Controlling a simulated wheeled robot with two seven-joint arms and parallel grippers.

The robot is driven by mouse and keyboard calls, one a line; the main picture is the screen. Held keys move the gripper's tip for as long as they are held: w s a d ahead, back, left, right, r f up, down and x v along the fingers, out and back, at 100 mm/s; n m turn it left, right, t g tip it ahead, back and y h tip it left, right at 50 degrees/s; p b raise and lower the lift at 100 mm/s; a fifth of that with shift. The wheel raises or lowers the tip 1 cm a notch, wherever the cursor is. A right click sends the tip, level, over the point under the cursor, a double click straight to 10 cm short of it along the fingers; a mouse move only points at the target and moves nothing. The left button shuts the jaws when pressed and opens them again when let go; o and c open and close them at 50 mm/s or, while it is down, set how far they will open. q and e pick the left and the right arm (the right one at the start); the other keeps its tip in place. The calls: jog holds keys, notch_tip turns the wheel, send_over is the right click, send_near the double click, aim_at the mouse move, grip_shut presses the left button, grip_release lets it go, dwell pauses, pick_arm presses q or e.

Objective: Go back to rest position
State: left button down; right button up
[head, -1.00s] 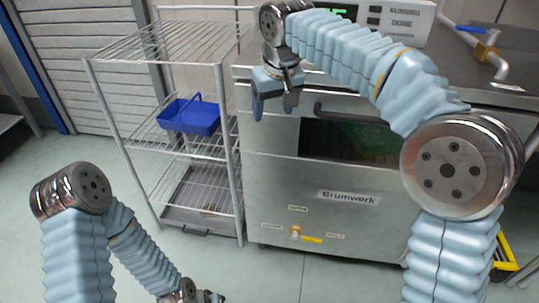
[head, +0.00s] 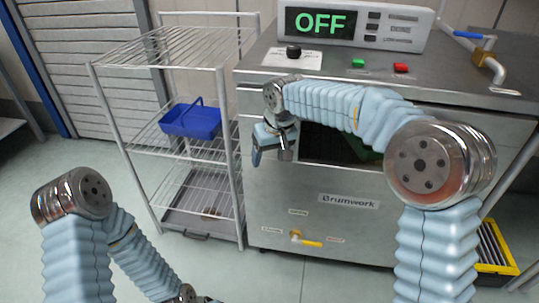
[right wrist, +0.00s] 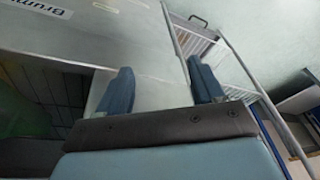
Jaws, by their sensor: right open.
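My right gripper (head: 270,157) is in front of the steel machine (head: 340,225), at the upper left of its front. Its arm comes in from the right in the head view. In the right wrist view the two blue fingers of the right gripper (right wrist: 160,88) stand apart with nothing between them. My left arm hangs low at the left of the head view, and its end (head: 195,299) is cut off by the bottom edge. The left gripper's fingers cannot be made out.
A wire rack (head: 165,150) with a blue basket (head: 193,121) stands left of the machine. The machine's display (head: 320,22) reads OFF; green (head: 358,63) and red (head: 401,67) buttons sit on top. A yellow-edged item (head: 497,246) lies at lower right. Floor is clear at front left.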

jog(key=s+d+f+m+g+y, duration=0.1)
jog(key=s+f, duration=0.3)
jog(key=f, duration=0.8)
jog(key=s+d+f+g+y, duration=0.1)
jog(key=s+f, duration=0.2)
jog(key=f, duration=0.9)
jog(key=s+d+f+m, duration=0.1)
jog(key=s+f+m, duration=0.1)
jog(key=s+f, duration=0.4)
jog(key=s+d+f+m, duration=0.2)
jog(key=s+f, duration=0.5)
jog(key=s, duration=0.7)
jog(key=shift+s+d+y, duration=0.15)
jog(key=shift+s+y, duration=0.1)
jog(key=shift+y, duration=0.05)
pick_arm(q)
jog(key=c, duration=1.8)
grip_release()
